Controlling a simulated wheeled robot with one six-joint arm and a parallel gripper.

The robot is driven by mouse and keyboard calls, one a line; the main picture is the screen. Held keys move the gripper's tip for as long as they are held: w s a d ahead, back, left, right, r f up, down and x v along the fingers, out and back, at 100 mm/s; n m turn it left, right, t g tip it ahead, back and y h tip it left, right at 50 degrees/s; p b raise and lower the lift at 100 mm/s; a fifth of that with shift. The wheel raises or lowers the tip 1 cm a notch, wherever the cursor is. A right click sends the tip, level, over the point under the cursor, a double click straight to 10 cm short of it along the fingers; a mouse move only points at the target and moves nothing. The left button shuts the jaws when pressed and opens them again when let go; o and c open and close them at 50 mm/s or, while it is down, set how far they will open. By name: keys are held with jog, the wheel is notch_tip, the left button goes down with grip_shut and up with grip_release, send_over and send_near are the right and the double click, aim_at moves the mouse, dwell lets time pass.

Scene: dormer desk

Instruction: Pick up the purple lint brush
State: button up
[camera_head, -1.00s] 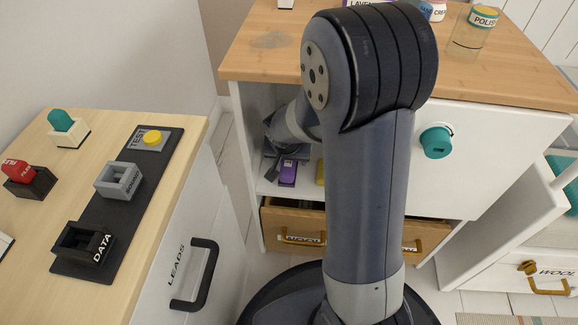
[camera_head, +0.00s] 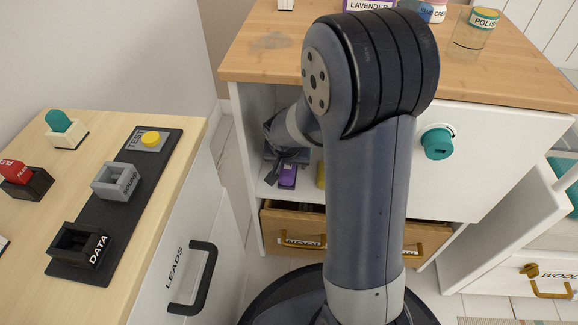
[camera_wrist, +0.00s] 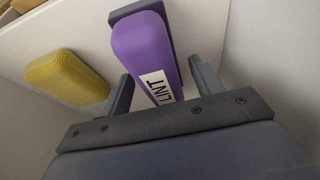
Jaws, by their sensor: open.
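The purple lint brush (camera_wrist: 146,52) lies on the white cabinet shelf, its "LINT" label facing my gripper in the wrist view. It also shows small in the head view (camera_head: 288,175), on the shelf inside the cabinet. My gripper (camera_wrist: 158,85) is open in the wrist view, with one finger to each side of the brush's near end. Whether either finger touches the brush cannot be told.
A yellow block-like item (camera_wrist: 66,82) lies left of the brush on the shelf; my arm mostly hides it in the head view. Cabinet walls close in at the sides. A wooden drawer (camera_head: 285,232) is below the shelf. A desk with a black tray (camera_head: 110,205) stands at left.

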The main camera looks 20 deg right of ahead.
jog(key=c, duration=1)
jog(key=shift+r, duration=0.15)
jog(key=shift+r+p, duration=0.2)
jog(key=shift+p, duration=0.25)
notch_tip(320, 180, up, 2)
jog(key=shift+p, duration=0.75)
jog(key=s+a, duration=0.2)
jog(key=s, duration=0.3)
jog(key=s+a, duration=0.2)
jog(key=s, duration=0.4)
jog(key=s+a+b, duration=0.1)
jog(key=s+a, duration=0.2)
jog(key=s, duration=0.2)
jog(key=shift+s+f, duration=0.3)
jog(key=shift+f, duration=0.05)
